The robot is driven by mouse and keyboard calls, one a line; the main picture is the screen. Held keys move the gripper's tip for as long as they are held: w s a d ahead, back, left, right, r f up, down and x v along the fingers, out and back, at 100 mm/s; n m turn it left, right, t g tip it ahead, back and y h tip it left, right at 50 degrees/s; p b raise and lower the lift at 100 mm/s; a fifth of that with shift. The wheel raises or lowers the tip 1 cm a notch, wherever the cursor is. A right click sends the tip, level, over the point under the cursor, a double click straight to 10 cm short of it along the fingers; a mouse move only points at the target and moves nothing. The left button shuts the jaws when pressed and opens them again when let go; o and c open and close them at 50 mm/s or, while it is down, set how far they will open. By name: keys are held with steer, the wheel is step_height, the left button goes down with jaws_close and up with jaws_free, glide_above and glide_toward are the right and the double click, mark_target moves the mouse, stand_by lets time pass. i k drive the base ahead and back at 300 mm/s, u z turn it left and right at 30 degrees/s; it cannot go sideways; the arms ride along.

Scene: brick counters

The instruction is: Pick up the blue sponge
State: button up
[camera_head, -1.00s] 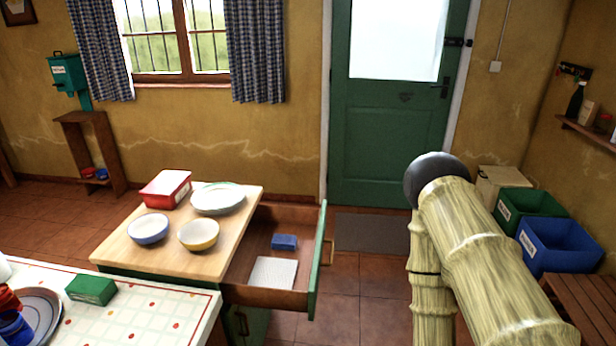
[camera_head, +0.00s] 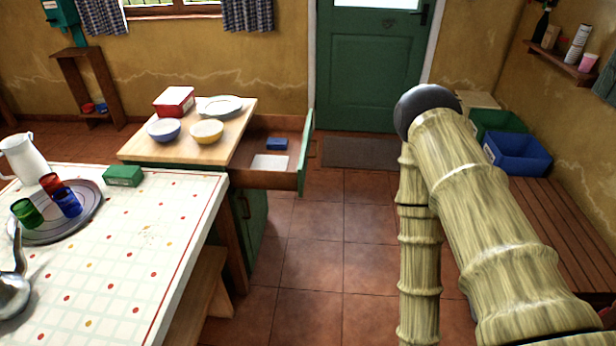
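The blue sponge (camera_head: 277,144) is a small blue block lying inside the open drawer (camera_head: 262,181) of the green cabinet. A flat white item (camera_head: 270,162) lies in front of it in the same drawer. The drawer's green front (camera_head: 306,152) stands on the right side. My arm, with a pale bamboo-like surface, fills the right of the view, to the right of the drawer and apart from it. My gripper is not in view.
The wooden cabinet top (camera_head: 147,147) holds bowls, a plate and a red box (camera_head: 174,101). A tiled table (camera_head: 120,270) stands in the left foreground, with a wooden bench (camera_head: 205,300) beside it. Tiled floor (camera_head: 310,260) is clear between the table and my arm.

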mark_target(272, 144)
steer(key=u, duration=0.5)
steer(key=k, duration=0.15)
steer(key=z, duration=1.1)
steer(key=i, duration=1.4)
steer(key=u, duration=2.7)
steer(key=k, duration=0.75)
steer(key=z, duration=0.3)
